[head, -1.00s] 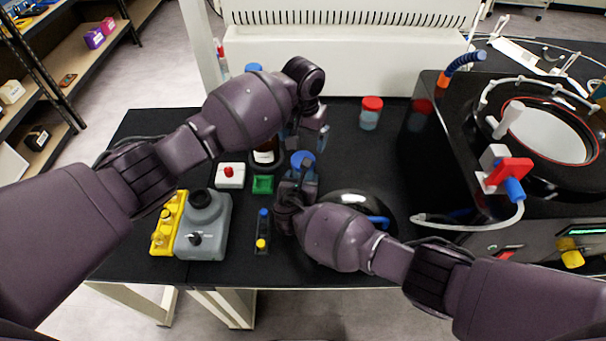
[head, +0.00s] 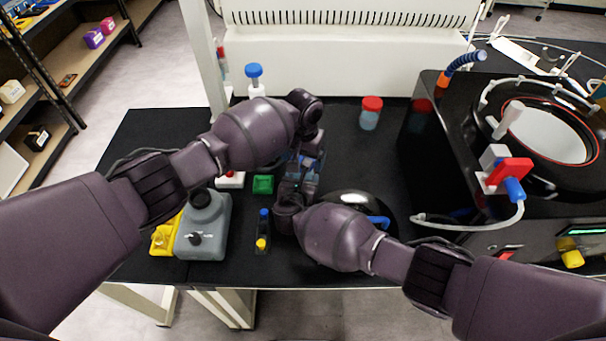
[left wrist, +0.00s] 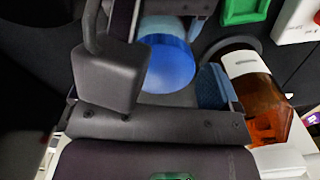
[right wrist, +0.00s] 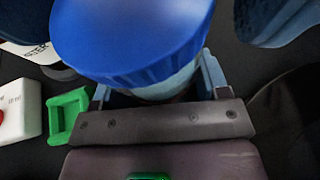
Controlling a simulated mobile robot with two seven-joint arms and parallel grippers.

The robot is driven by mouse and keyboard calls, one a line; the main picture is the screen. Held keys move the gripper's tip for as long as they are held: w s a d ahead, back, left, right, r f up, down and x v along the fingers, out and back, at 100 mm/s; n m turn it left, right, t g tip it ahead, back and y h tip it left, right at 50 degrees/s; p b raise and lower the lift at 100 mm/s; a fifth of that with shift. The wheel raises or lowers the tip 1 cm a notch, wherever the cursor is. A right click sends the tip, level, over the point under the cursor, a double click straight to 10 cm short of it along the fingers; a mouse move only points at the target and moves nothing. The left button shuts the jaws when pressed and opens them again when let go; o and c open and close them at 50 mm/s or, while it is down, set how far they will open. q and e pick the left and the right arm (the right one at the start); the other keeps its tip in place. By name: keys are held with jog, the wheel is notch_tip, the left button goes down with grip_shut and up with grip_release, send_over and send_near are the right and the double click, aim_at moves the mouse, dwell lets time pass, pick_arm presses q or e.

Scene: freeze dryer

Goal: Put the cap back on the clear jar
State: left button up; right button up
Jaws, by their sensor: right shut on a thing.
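The clear jar (right wrist: 165,88) is held by my right gripper (head: 295,190), which is shut around its body and holds it upright. The blue cap (right wrist: 135,35) sits on top of the jar; I cannot tell whether it is fully tightened. My left gripper (head: 305,160) is over the jar. Its blue-padded fingers stand on both sides of the cap, apart from it, so it looks open. The cap also shows between those fingers in the left wrist view (left wrist: 168,62). In the head view, the arms mostly hide the jar and cap.
A brown bottle (left wrist: 258,95) stands close to my left gripper. A green dish (head: 263,184), a grey device (head: 204,228) and a small blue-and-yellow item (head: 262,232) are to the left. A red-capped jar (head: 371,113) stands behind. The black freeze dryer (head: 440,155) is at right.

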pick_arm(q)
jog(key=c, duration=0.7)
jog(key=o, duration=0.8)
jog(key=shift+r, duration=0.1)
jog(key=shift+r, duration=2.2)
jog(key=shift+r, duration=0.1)
jog(key=shift+c, duration=0.2)
notch_tip(320, 180, up, 3)
jog(key=shift+r, duration=0.15)
jog(key=shift+f, duration=4.05)
